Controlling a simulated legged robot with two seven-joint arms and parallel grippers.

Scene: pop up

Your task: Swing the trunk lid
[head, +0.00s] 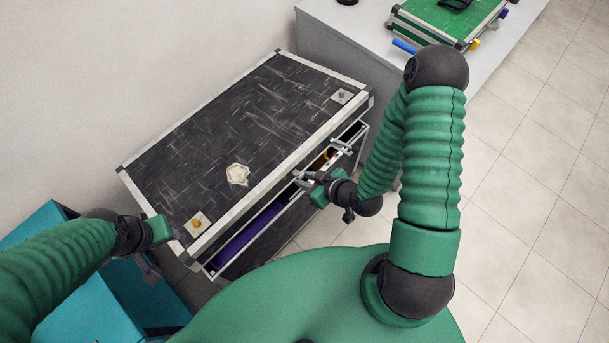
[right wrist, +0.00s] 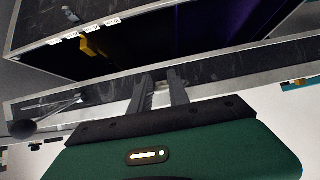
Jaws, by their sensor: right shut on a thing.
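The trunk (head: 225,140) is a black, scratched chest with pale metal edges, standing against the wall. Its lid (head: 270,100) is slightly raised, and a dark gap along the front shows purple and yellow contents. In the right wrist view the yellow item (right wrist: 93,47) lies inside the opening. My right gripper (head: 307,181) is shut on the trunk's front edge (right wrist: 220,68); its fingers show in the wrist view (right wrist: 161,90).
A grey bench (head: 360,32) stands behind the trunk on the right, with a green case (head: 440,25) and a blue item (head: 405,46) on it. A teal box (head: 95,295) is at the lower left. Tiled floor (head: 545,160) is free on the right.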

